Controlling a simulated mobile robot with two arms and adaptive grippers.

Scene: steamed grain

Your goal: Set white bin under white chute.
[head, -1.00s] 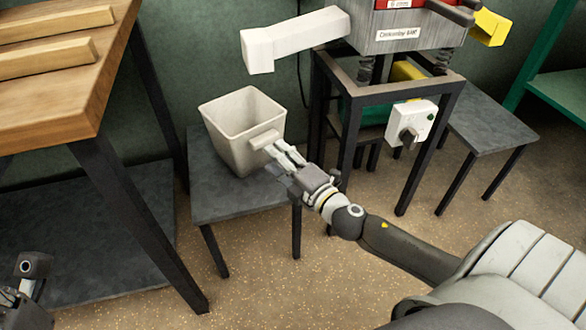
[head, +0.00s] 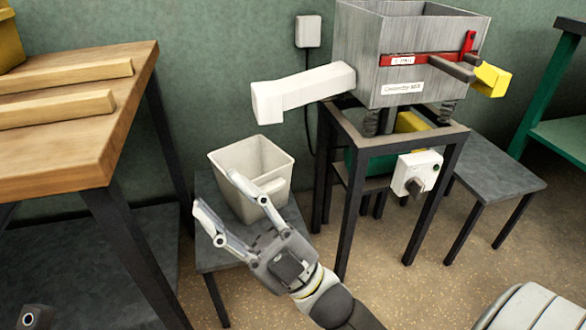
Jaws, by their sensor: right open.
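The white bin (head: 228,160) stands upright on a low dark stool (head: 208,261), its open top facing up and a handle on its front side. The white chute (head: 305,88) slopes down to the left from the grey machine, and its lower mouth hangs above and slightly right of the bin. My right gripper (head: 217,206) is open and empty in front of the bin, its fingers spread toward it and covering part of its lower front. Whether a finger touches the bin I cannot tell. A small part of my left arm shows at the bottom left corner; its gripper is out of view.
The grey machine (head: 404,58) sits on a dark frame with a white switch box (head: 416,172). A yellow chute (head: 491,79) points right above another stool (head: 490,170). A wooden-topped table (head: 75,140) stands close on the left. Speckled floor is free in front.

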